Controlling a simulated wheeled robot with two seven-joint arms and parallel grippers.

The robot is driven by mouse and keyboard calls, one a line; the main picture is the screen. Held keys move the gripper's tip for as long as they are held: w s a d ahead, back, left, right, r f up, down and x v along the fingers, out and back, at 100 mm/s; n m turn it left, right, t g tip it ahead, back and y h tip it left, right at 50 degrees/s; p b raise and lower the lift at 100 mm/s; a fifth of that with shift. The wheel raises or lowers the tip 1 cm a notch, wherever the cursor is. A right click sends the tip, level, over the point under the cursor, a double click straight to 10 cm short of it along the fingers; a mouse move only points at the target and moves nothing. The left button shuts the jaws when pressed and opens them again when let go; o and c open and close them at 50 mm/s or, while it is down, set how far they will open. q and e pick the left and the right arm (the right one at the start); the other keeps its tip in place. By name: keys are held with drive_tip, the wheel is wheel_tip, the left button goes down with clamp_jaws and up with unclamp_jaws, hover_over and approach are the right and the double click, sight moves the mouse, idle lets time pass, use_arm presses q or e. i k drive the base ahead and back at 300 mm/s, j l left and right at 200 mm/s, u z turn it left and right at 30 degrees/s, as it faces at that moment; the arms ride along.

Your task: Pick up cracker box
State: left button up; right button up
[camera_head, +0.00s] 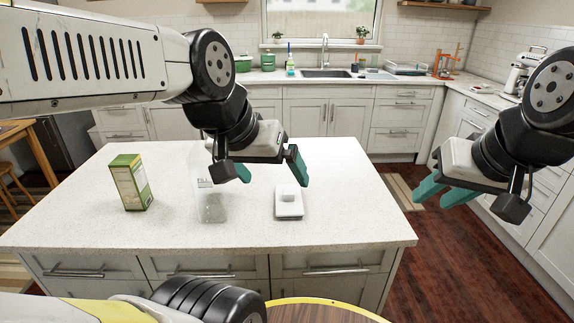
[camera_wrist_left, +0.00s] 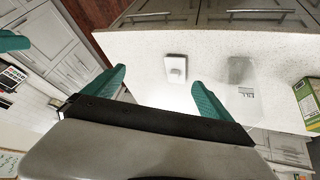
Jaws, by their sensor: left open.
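The cracker box (camera_head: 130,182), green with a pale front panel, stands upright on the left part of the white kitchen island. In the left wrist view the box (camera_wrist_left: 308,100) is partly cut off at the right edge. My left gripper (camera_head: 271,172) is open and empty above the middle of the island, to the right of the box and apart from it; its spread teal fingers also show in the left wrist view (camera_wrist_left: 158,85). My right gripper (camera_head: 441,194) is off the island's right side, with its teal fingers apart and nothing between them.
My left arm partly covers the container. The island's right part is bare. A round wooden surface (camera_head: 318,312) shows at the bottom.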

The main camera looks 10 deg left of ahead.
sight(128, 174)
drive_tip(key=u, duration=1.8)
drive_tip(key=i+j+u, duration=0.1)
drive_tip(key=i+u, duration=0.45)
drive_tip(key=u, duration=0.15)
